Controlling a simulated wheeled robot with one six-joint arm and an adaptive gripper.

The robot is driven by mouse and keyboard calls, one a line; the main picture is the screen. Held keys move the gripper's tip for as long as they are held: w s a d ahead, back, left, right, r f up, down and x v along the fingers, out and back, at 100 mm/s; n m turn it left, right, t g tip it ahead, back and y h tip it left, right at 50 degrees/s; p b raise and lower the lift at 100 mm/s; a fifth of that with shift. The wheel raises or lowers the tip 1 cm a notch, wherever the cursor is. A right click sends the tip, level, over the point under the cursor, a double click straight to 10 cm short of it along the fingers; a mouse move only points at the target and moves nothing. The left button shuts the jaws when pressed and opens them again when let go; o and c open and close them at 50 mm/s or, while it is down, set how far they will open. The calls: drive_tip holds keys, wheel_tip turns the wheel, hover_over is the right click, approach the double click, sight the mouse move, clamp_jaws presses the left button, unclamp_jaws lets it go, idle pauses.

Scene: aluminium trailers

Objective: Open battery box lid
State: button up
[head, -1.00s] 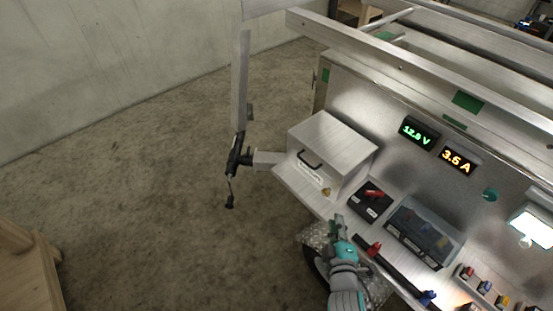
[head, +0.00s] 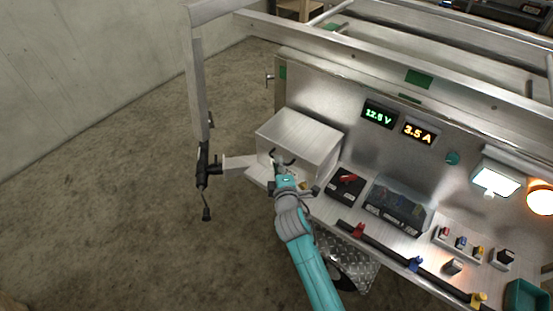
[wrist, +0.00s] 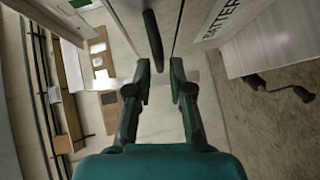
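The battery box (head: 300,133) is a brushed aluminium box on the trailer's shelf, and its lid is shut. A dark handle (head: 290,161) is on its front face, partly hidden by my gripper (head: 278,165). In the wrist view the handle (wrist: 153,38) is a dark bar running down from the top edge, its end between my two fingertips. My gripper (wrist: 161,68) is open there, with gaps at both sides of the handle. Part of a "BATTERY" label (wrist: 222,18) shows on the box face at the upper right.
Right of the box are a panel with a red switch (head: 347,181) and a clear-covered fuse box (head: 397,207). A jack post (head: 203,160) stands left of the box. A dark rail with coloured clamps (head: 380,245) runs along the shelf front. The floor at left is free.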

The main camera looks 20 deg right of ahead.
drive_tip(key=shift+x, duration=1.6)
clamp_jaws()
